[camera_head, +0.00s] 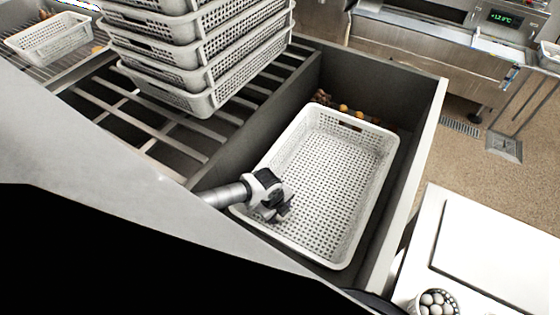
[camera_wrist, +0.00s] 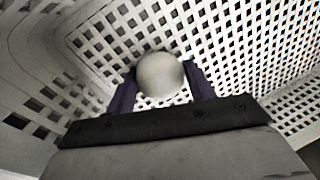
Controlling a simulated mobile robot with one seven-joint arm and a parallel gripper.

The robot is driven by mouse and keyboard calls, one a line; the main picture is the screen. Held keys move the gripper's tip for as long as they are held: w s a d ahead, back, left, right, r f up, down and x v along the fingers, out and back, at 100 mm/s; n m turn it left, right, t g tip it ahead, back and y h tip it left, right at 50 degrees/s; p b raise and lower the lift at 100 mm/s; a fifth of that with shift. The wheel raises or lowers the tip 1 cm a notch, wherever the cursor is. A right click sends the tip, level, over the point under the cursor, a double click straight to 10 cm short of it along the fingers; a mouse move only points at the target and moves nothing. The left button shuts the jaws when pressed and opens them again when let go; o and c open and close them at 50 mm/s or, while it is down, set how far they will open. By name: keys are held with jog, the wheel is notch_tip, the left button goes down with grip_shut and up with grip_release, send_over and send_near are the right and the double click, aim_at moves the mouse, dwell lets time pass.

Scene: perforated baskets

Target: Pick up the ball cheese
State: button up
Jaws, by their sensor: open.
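A pale, round ball cheese (camera_wrist: 161,75) shows in the wrist view, resting on or just above the perforated basket floor. My gripper (camera_wrist: 160,88) is open, with one dark finger on each side of the ball. I cannot tell whether the fingers touch it. In the head view my gripper (camera_head: 280,208) reaches down into the near left part of the white perforated basket (camera_head: 325,195). The ball cannot be made out there; my gripper seems to hide it.
The basket sits in a dark-walled drawer (camera_head: 428,130), close to its walls. Small round brownish and yellow items (camera_head: 343,108) lie behind its far rim. A tall stack of white baskets (camera_head: 205,60) stands at upper left.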

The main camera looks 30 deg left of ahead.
jog(key=c, duration=0.6)
jog(key=shift+c, duration=0.2)
